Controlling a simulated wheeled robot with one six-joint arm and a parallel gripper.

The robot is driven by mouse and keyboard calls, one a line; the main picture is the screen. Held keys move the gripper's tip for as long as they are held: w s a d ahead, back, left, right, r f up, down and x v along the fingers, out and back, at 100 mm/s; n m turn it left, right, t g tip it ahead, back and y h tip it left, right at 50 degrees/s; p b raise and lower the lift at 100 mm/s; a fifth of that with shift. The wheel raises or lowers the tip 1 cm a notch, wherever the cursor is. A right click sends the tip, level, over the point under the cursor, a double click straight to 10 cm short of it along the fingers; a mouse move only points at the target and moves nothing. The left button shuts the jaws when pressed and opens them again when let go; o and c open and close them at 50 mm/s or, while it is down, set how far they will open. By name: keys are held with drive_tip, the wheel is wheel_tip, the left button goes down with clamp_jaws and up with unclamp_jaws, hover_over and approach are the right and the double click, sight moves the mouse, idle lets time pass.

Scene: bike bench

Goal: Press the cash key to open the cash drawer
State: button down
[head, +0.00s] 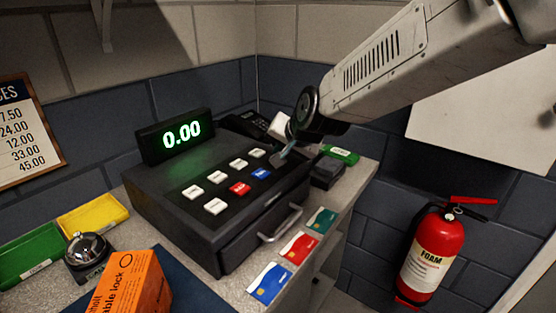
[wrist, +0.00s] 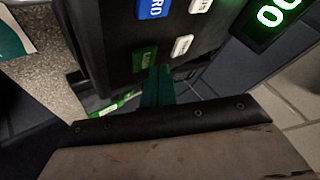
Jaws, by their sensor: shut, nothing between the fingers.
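The dark cash register (head: 150,195) stands on the counter, its display (head: 181,131) reading 0.00. Its keys are white, red (head: 240,188) and blue (head: 261,173). The green cash key (wrist: 145,58) shows in the wrist view, near the blue card key (wrist: 153,8); in the head view my gripper hides it. The drawer (head: 265,225), with its metal handle (head: 280,224), looks closed. My gripper (head: 284,154) is shut and empty, pointing down at the right end of the key panel. In the wrist view its fingertips (wrist: 158,72) are right beside the green key; I cannot tell whether they touch it.
Blue (head: 269,283), red (head: 300,247) and teal (head: 322,220) cards lie before the drawer. A small dark device (head: 327,172) stands right of the register. A bell (head: 88,250), an orange box (head: 130,285) and green and yellow trays (head: 93,218) are at left. A fire extinguisher (head: 432,255) hangs at right.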

drive_tip(key=shift+f, duration=0.1)
idle(0.5)
drive_tip(key=shift+f, duration=0.5)
idle(0.4)
drive_tip(key=shift+r, duration=3.65)
